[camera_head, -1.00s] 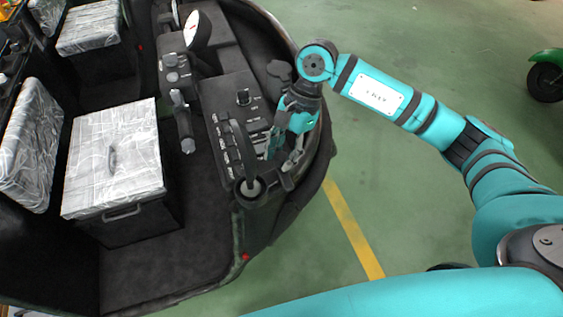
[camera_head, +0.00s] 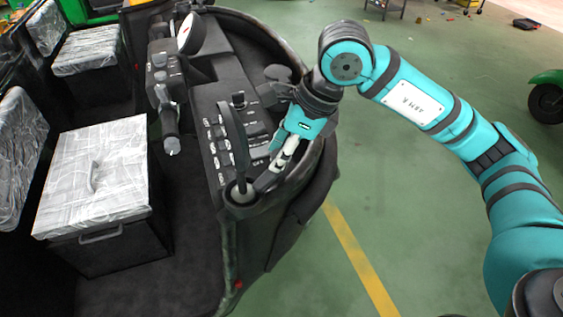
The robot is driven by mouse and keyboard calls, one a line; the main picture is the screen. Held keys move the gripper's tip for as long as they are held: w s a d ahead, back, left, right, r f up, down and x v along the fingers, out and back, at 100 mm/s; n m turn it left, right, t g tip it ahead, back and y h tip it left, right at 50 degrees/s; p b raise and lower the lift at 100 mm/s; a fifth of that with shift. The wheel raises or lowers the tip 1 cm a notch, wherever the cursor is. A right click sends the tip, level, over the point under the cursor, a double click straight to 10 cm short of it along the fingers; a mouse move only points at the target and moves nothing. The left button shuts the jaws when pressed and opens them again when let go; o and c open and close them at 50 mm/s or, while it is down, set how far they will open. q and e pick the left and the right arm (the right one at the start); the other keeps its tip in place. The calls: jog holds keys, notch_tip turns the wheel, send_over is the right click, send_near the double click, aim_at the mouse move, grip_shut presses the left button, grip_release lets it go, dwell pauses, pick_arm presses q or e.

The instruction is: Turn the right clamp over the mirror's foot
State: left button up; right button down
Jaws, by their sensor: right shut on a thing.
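The right mirror (camera_head: 235,140) is seen nearly edge-on as a dark, narrow upright shape beside the black control panel. The right clamp (camera_head: 266,184) looks like a small dark part just right of the foot, partly hidden by my fingers. My right gripper (camera_head: 275,172) reaches down from the upper right and is shut on the clamp. I cannot tell whether the clamp lies over the foot. My left gripper is not in view.
A plastic-wrapped box (camera_head: 100,165) sits at left. The curved dark cab rim (camera_head: 318,165) is close to my wrist.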

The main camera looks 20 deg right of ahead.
jog(key=shift+m+t+h+b, duration=0.3)
jog(key=shift+m+t+b, duration=0.2)
jog(key=shift+m+b, duration=0.7)
jog(key=shift+m, duration=0.3)
jog(key=c, duration=1)
grip_release()
jog(key=shift+r, duration=0.15)
jog(key=v, duration=1.1)
jog(key=shift+s+r, duration=0.1)
jog(key=shift+r, duration=0.3)
